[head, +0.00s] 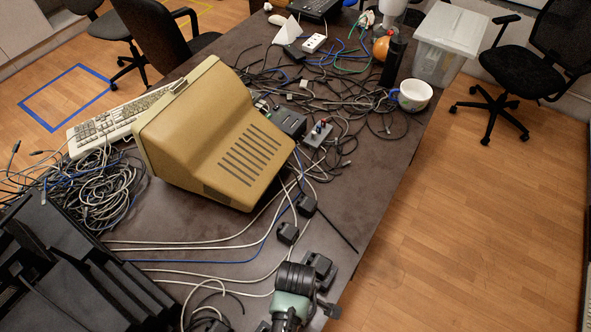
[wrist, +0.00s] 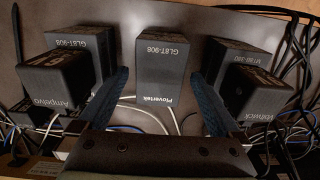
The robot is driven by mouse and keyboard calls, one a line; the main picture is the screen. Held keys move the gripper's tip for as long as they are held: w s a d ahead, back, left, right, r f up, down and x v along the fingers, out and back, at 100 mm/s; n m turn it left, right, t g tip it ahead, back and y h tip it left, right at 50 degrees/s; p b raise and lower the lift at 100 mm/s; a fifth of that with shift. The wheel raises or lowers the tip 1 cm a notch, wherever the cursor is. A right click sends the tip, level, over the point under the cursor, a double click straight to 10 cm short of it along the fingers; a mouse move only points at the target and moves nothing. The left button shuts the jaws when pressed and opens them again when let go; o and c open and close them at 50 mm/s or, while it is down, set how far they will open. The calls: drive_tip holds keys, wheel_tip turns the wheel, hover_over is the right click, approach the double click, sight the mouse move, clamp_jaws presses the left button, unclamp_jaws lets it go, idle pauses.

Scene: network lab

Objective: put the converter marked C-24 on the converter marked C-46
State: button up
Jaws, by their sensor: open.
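Several black box-shaped converters show in the wrist view. One, printed Plovertek and GL8T-908 (wrist: 163,62), stands between the fingers of my open gripper (wrist: 158,76); I cannot tell its depth from them. At right, a box printed Wattwick (wrist: 248,92) is in front of one printed MT8B-380 (wrist: 243,58). White marks on the front left and right boxes are cut off or too slanted to read, so I cannot tell which is C-24 or C-46. Small black boxes also show in the head view (head: 288,233).
Grey and blue cables run around the boxes on the dark table (head: 225,240). A beige monitor (head: 215,135) and tangled cables (head: 95,190) are farther left. A black rack-like object (head: 60,265) fills the lower left. The table's right edge is close to the boxes.

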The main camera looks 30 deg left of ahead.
wheel_tip(320, 180, up, 12)
idle(0.4)
drive_tip(key=w+r+m+t+y, duration=0.1)
drive_tip(key=w+r+m+t, duration=0.45)
drive_tip(key=w+r, duration=0.85)
drive_tip(key=w+d+r+m+t, duration=0.15)
drive_tip(key=w+r+t, duration=0.3)
drive_tip(key=r, duration=0.45)
drive_tip(key=w+r+m+t, duration=0.25)
drive_tip(key=w+r, duration=0.25)
drive_tip(key=r, duration=0.4)
drive_tip(key=s+d+r+m+t, duration=0.15)
drive_tip(key=r+t, duration=0.25)
drive_tip(key=r, duration=0.6)
drive_tip(key=d+r+m+t, duration=0.2)
drive_tip(key=d+r+t, duration=0.15)
drive_tip(key=r, duration=0.55)
drive_tip(key=s+d+r+m+t, duration=0.1)
drive_tip(key=s+r+m+t, duration=0.1)
drive_tip(key=s+r, duration=0.3)
drive_tip(key=s+d+r+m+t+h, duration=0.1)
drive_tip(key=s+r+t, duration=0.4)
drive_tip(key=r, duration=0.8)
drive_tip(key=shift+s+d+m, duration=0.55)
drive_tip(key=shift+m, duration=0.25)
